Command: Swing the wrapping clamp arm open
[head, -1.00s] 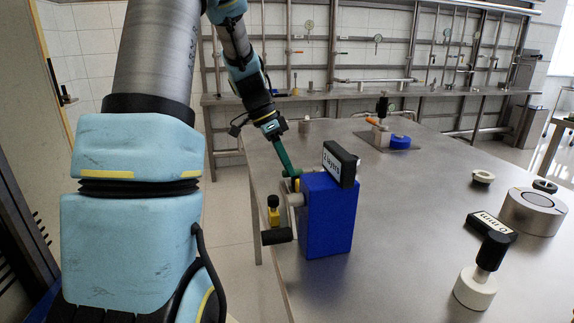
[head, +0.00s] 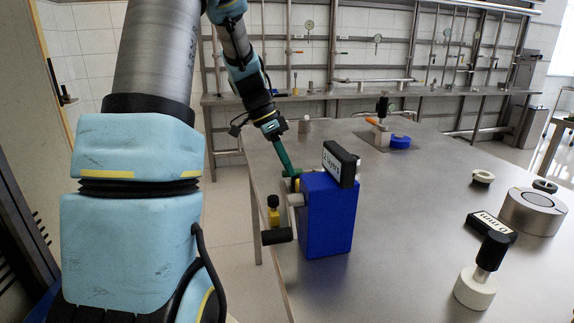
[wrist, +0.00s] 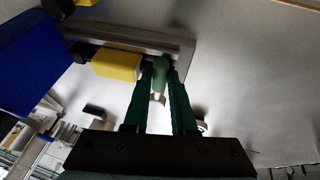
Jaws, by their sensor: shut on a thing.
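The blue block (head: 328,218) of the device stands upright near the left edge of the steel table. A small green knob (wrist: 160,62) and a yellow block (wrist: 117,64) sit beside it; I take the knob to be the clamp arm's grip. My gripper (head: 291,172) reaches down to the block's upper left side. In the wrist view its two green fingers (wrist: 161,80) are closed around the knob. A grey metal bar (wrist: 135,38) runs behind the yellow block. My fingers hide part of the knob, and the clamp arm's swing angle is hard to tell.
A black sign (head: 340,164) tops the block. A black crank handle (head: 277,236) and a yellow knob (head: 273,209) stick out left, past the table edge. The middle of the table is clear.

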